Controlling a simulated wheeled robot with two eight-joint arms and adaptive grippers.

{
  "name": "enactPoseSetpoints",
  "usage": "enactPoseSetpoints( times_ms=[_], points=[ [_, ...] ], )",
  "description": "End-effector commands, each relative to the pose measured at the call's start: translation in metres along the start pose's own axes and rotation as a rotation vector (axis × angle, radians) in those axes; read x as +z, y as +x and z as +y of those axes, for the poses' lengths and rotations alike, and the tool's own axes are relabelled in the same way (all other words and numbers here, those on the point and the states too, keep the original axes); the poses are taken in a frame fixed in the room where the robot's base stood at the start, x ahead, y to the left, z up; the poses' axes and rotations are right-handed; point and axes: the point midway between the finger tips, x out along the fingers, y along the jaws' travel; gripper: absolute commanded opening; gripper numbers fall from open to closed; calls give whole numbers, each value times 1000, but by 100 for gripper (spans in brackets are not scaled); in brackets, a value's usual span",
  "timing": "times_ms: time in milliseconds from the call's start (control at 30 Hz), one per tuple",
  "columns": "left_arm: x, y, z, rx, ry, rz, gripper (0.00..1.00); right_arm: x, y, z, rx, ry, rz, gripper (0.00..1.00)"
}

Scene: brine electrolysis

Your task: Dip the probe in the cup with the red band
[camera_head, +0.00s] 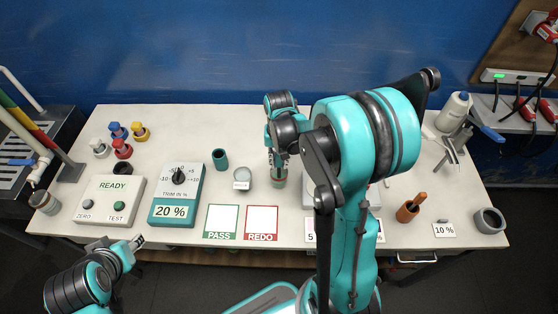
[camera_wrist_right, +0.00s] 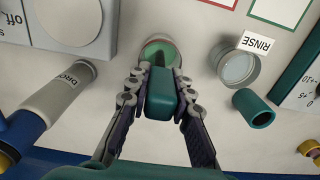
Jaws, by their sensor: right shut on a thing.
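The probe has a teal block-shaped handle (camera_wrist_right: 162,94), and my right gripper (camera_wrist_right: 161,88) is shut on it. In the head view my right gripper (camera_head: 280,152) is directly above a small cup (camera_head: 279,181) with a greenish upper part and a faint reddish band. In the wrist view the same cup (camera_wrist_right: 160,44) shows a green inside, and a dark stem under the handle reaches into its mouth. How deep the tip is cannot be seen. My left gripper (camera_head: 138,242) is at the table's front left, away from the cups; its jaw opening is unclear.
A RINSE cup (camera_head: 244,178) and a teal tube holder (camera_head: 220,159) stand left of the cup. PASS (camera_head: 221,220) and REDO (camera_head: 262,220) mats lie in front. The trim box (camera_head: 178,195) and READY box (camera_head: 111,198) are farther left.

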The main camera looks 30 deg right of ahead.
Motion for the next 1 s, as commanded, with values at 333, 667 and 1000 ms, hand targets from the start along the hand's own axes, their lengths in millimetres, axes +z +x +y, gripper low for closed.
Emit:
enactPoseSetpoints(
  times_ms=[333, 667, 1000],
  points=[
    [0, 0, 0, 0, 0, 0, 40, 0, 0, 0, 0, 0, 0, 0],
    [-3, -5, 0, 0, 0, 0, 40, 0, -8, 0, 0, 0, 0, 0],
    [-19, -27, 0, 0, 0, 0, 40, 0, -44, 0, 0, 0, 0, 0]
  ],
)
